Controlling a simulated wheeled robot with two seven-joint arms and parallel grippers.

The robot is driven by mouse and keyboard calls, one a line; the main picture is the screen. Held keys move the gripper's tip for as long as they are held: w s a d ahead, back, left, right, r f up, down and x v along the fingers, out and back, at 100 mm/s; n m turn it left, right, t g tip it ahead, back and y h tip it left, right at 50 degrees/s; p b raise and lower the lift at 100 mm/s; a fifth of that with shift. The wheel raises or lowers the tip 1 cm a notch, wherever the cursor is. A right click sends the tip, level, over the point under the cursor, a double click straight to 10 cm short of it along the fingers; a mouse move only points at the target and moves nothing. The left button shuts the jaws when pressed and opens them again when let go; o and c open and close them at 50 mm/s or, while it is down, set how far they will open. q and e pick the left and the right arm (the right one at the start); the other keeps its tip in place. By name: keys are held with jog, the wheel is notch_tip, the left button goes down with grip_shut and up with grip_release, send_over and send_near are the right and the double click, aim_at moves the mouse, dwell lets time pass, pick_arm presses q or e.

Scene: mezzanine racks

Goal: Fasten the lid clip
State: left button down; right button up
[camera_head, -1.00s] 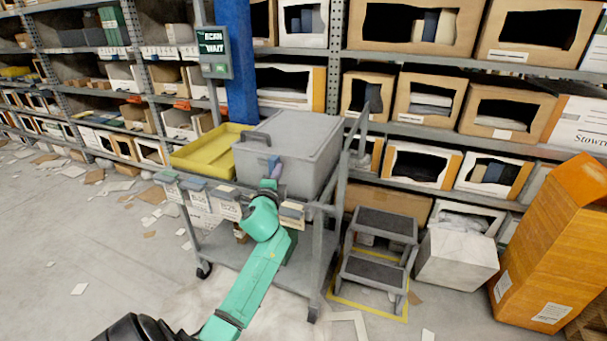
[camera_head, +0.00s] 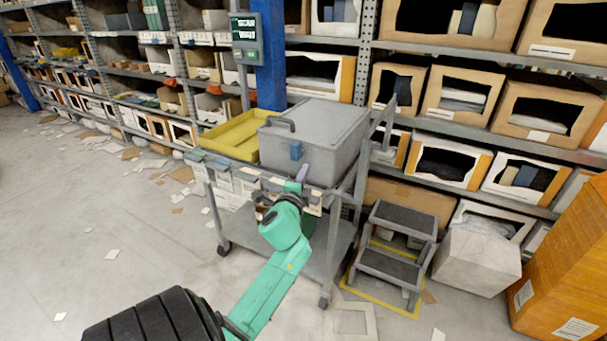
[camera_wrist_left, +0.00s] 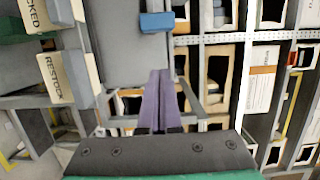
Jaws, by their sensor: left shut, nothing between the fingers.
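A grey lidded tote (camera_head: 318,140) stands on a grey cart. Its lid (camera_head: 320,118) lies on top and has a dark handle at the left. A blue clip (camera_head: 296,150) is on the tote's front side, just under the lid edge; whether it is latched is too small to tell. In the left wrist view the clip (camera_wrist_left: 157,22) is beyond the fingertips. My left gripper (camera_head: 303,172) is shut and empty, its purple fingers (camera_wrist_left: 158,78) together, just below and right of the clip with a small gap visible. My right gripper is out of view.
A yellow tray (camera_head: 237,138) sits left of the tote on the cart (camera_head: 343,225). Labelled cards hang along the cart's front edge. A step stool (camera_head: 398,240) stands to the right, with an orange box (camera_head: 572,270) farther right. Racks fill the back; the left floor has scattered paper.

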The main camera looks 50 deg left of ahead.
pick_arm(q)
jog(key=v, duration=0.3)
jog(key=shift+s+d+r, duration=0.1)
jog(key=shift+d+r, duration=0.05)
jog(key=shift+d, duration=0.2)
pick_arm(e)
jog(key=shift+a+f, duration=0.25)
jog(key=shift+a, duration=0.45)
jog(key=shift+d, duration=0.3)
